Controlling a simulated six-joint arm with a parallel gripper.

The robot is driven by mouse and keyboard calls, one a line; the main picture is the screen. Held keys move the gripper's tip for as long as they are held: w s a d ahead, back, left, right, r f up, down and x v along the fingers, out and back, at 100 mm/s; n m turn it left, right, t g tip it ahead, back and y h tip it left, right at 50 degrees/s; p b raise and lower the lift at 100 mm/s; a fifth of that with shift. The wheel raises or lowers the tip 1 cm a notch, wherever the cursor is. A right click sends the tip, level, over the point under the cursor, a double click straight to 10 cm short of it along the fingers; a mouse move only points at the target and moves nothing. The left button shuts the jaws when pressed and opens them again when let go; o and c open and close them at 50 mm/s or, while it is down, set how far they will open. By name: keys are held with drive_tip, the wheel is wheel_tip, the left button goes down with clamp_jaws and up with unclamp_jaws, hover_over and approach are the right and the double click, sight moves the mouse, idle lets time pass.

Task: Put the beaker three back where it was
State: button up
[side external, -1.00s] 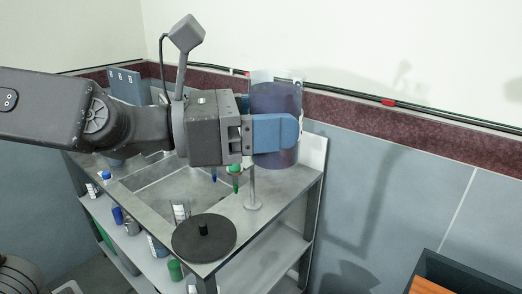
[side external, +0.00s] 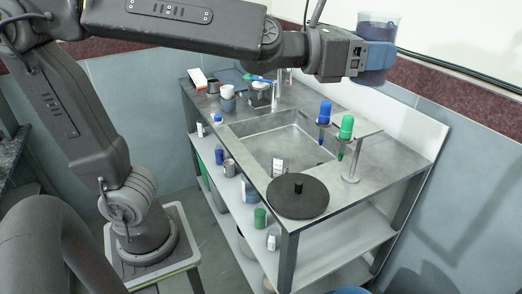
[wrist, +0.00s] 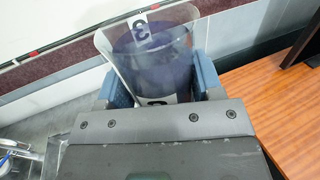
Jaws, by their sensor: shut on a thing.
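Beaker three (side external: 377,30) is a clear glass vessel filled with dark blue-purple liquid. It is held upright, high above the right end of the grey bench (side external: 395,148). In the wrist view the beaker (wrist: 150,60) shows a white label with a "3". My gripper (side external: 372,58) has blue fingers, shut around the beaker's sides. In the wrist view the fingers sit on the left and right of the glass. The beaker's lower part is hidden by the gripper body there.
The bench has a sink (side external: 292,148), a black round disc (side external: 298,195) at its front, and a stand (side external: 352,165) with blue- and green-capped tubes. Cups and small vessels (side external: 228,92) stand at the back left. Lower shelves hold several bottles. A wooden surface (wrist: 270,100) lies right in the wrist view.

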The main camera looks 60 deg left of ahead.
drive_tip(key=w+a+n+g+y, duration=0.1)
drive_tip(key=w+a+n+y, duration=0.3)
drive_tip(key=a, duration=0.5)
drive_tip(key=w+a+n+y, duration=0.3)
drive_tip(key=a+y, duration=0.3)
drive_tip(key=a, duration=0.4)
drive_tip(key=w+a+n+g+y, duration=0.1)
drive_tip(key=w+a+n+y, duration=0.3)
drive_tip(key=a, duration=0.5)
drive_tip(key=s+a+f+n+g+y, duration=0.1)
drive_tip(key=a+f+n+g+y, duration=0.35)
drive_tip(key=a, duration=0.55)
drive_tip(key=a+f+n+g+y, duration=0.3)
drive_tip(key=a+f+g+y, duration=0.15)
drive_tip(key=a, duration=0.55)
drive_tip(key=s+a+f+n+g, duration=0.2)
drive_tip(key=a+f+g, duration=0.15)
drive_tip(key=f, duration=0.25)
drive_tip(key=s+a+f+n+g, duration=0.2)
drive_tip(key=f+n+g, duration=0.15)
drive_tip(key=f, duration=0.25)
drive_tip(key=shift+s+d+f+n+g+h, duration=0.1)
drive_tip(key=shift+d+f+n+g, duration=0.55)
drive_tip(key=shift+f, duration=3.65)
drive_tip(key=shift+d+f+n+g+h, duration=0.15)
drive_tip(key=shift+d+f+g, duration=1.05)
drive_tip(key=shift+f, duration=3.15)
drive_tip(key=shift+s+d+f+n+g+h, duration=0.1)
drive_tip(key=shift+d+f+n+g, duration=0.75)
drive_tip(key=shift+f, duration=3.45)
